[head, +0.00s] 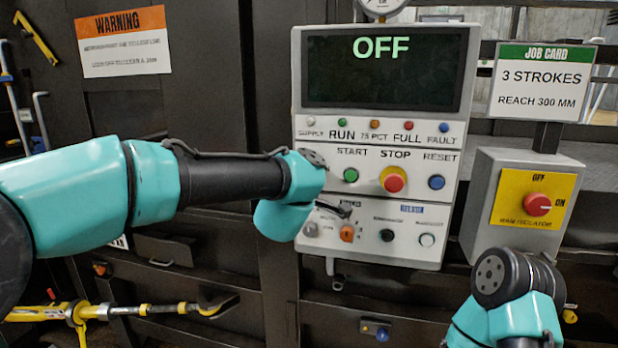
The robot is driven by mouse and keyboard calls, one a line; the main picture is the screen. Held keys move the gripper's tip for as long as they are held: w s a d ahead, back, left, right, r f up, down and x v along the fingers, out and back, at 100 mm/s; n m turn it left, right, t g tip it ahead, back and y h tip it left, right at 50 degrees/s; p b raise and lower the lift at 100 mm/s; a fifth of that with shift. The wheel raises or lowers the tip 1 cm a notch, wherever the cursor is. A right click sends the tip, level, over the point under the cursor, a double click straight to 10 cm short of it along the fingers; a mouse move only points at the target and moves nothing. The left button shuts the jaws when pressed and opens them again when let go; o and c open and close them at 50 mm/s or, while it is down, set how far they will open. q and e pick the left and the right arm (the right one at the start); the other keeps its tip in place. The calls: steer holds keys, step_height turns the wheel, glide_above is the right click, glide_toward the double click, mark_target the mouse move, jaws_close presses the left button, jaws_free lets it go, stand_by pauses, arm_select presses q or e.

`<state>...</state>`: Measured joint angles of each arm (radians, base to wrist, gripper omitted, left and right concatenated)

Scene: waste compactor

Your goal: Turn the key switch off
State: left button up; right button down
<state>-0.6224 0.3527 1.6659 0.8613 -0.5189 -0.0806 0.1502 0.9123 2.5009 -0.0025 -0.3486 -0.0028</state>
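The grey control panel (381,254) has a bottom row of controls. A metallic round switch (310,229) at its left end looks like the key switch, but it is too small to see a key. An orange selector (347,233) is beside it. The screen (386,68) reads OFF. My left gripper (345,210) shows only as a small dark tip just above the orange selector, mostly hidden behind my teal wrist. Its opening and any contact cannot be told. My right arm shows at the lower right, its gripper out of view.
The panel also has a green start button (351,175), a red stop button (394,180) and a blue reset button (436,182). A yellow-faced isolator box (533,197) with a red knob is to the right, below a job card (542,84).

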arm_select(q)
steer(key=shift+n, duration=0.3)
steer(key=o, duration=0.9)
steer(key=shift+s, duration=0.1)
steer(key=v, duration=1.7)
steer(key=shift+s, duration=0.1)
